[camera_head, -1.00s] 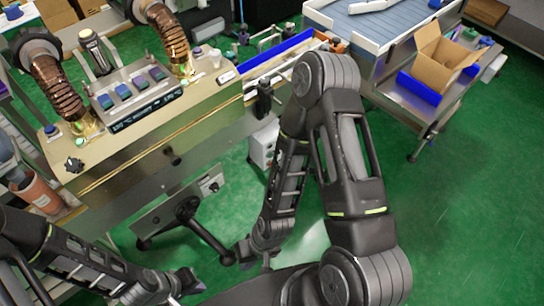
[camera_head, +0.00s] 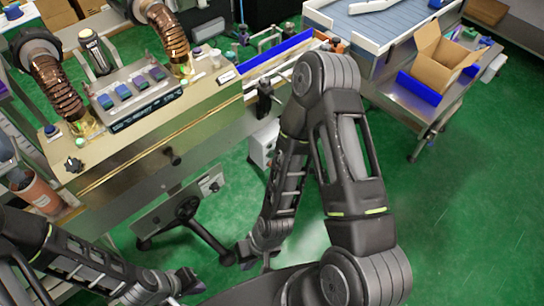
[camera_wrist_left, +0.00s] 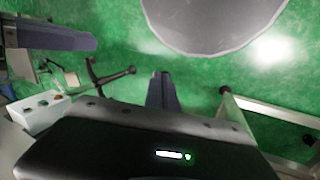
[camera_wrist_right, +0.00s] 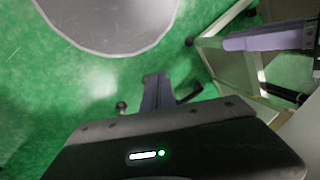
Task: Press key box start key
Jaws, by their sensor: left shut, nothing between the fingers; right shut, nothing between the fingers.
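A box with a dark display strip (camera_head: 145,110) and several blue, green and purple keys (camera_head: 140,87) sits on top of the brass-coloured machine (camera_head: 130,150). I cannot tell which key is the start key. A pale box with small round buttons (camera_wrist_left: 40,112) shows at the left of the left wrist view. My left gripper (camera_head: 188,284) is low at the bottom left, shut and empty, well away from the keys. My right gripper (camera_head: 245,256) is low in front of the machine, also shut and empty. Both hang over the floor, touching no key.
Two ribbed brown hoses (camera_head: 55,90) stand on the machine. An open cardboard box (camera_head: 440,62) sits on a metal side table at the upper right. The green floor (camera_head: 470,210) at right is clear.

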